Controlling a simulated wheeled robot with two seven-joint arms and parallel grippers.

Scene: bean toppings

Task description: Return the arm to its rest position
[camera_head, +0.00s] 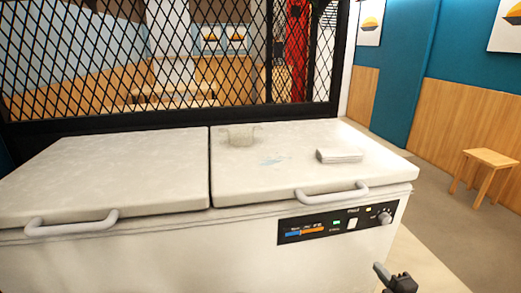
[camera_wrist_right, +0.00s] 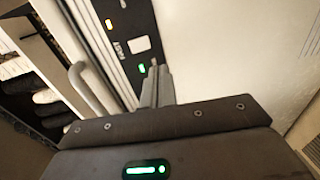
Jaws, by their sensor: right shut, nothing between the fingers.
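My right gripper (camera_head: 396,280) shows at the bottom right edge of the head view, in front of the freezer's right corner. In the right wrist view its fingers (camera_wrist_right: 156,82) are together, with nothing between them. They point toward the freezer's front near the control panel (camera_wrist_right: 128,30); I cannot tell the exact gap. The white chest freezer (camera_head: 150,262) has two lids, both down, each with a grey handle. The right handle (camera_head: 332,193) also shows in the right wrist view (camera_wrist_right: 92,92). My left gripper is not in view.
A clear container (camera_head: 242,135) and a folded white cloth or pad (camera_head: 339,156) lie on the right lid. A black mesh partition (camera_head: 180,60) stands behind the freezer. A wooden stool (camera_head: 486,172) stands at the right. The floor (camera_head: 440,185) right of the freezer is clear.

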